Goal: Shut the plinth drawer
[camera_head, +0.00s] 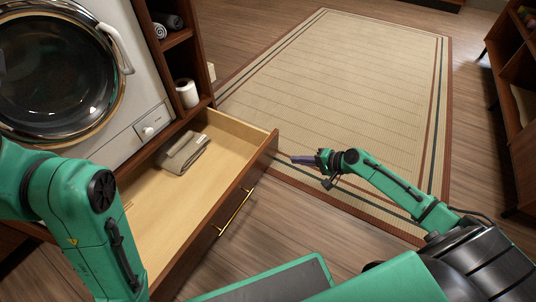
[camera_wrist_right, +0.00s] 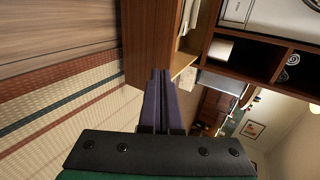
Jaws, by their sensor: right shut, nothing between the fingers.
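The plinth drawer (camera_head: 262,163) stands pulled out below the washing machine in the head view, its light wooden inside showing. A folded cloth (camera_head: 183,152) lies in it near the back. A brass handle (camera_head: 236,211) is on its dark front. My right gripper (camera_head: 294,160) is shut and empty, just beyond the far end of the drawer front. In the right wrist view, the shut fingers (camera_wrist_right: 160,75) point towards the dark wooden drawer front (camera_wrist_right: 152,45); I cannot tell if they touch it. My left arm crosses the near end of the drawer; its gripper is out of view.
The washing machine (camera_head: 95,75) stands above the drawer. Beside it is an open shelf with a white roll (camera_head: 186,92) and rolled towels (camera_head: 168,22). A woven rug (camera_head: 340,90) covers the floor to the right. Another shelf unit (camera_head: 516,100) stands at the far right.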

